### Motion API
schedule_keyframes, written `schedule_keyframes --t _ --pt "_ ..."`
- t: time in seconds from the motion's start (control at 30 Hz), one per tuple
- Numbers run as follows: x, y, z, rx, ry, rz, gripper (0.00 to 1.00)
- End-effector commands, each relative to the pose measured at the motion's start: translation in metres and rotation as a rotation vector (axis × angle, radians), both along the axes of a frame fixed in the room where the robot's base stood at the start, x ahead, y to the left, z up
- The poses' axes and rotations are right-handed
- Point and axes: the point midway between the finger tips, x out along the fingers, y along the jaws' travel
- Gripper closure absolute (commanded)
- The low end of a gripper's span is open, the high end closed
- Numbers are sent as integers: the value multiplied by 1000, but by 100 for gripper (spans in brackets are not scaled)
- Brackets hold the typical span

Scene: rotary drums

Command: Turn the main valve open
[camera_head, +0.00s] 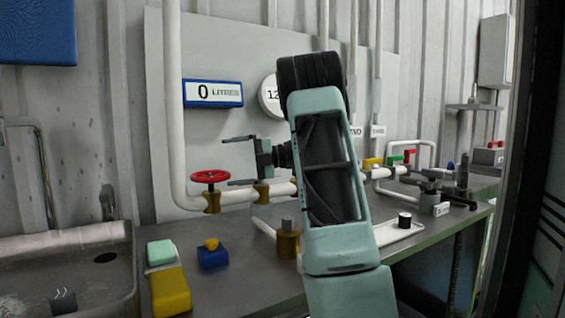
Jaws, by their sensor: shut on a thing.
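A red handwheel valve (209,176) sits on a brass body on the white pipe at the left; its wheel lies level. My gripper (227,161) is just right of and above the wheel, reaching left, with one finger above the other. A wide gap shows between the fingers, and I cannot make out what they hold. The lower fingertip appears close to the wheel's right rim; I cannot tell if they touch. A second brass valve body (262,195) is below my gripper, its top partly hidden. Small valves with yellow (372,162), green and red handles stand farther right.
A sink (75,243) is at left. A yellow block (170,290), blue block (212,257) and brass cylinder (288,243) stand on the bench. My arm hides the middle.

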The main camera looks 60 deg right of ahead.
Motion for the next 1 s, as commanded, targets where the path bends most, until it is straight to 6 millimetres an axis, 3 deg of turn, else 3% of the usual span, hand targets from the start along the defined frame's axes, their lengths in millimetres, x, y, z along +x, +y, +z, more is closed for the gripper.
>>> schedule_keyframes --t 0.03,0.1,1.0 --pt "-6 -4 9 -6 -16 -5 25" --pt "-10 -7 8 -7 -15 -5 62" --pt "-56 -40 2 -1 -4 0 62"
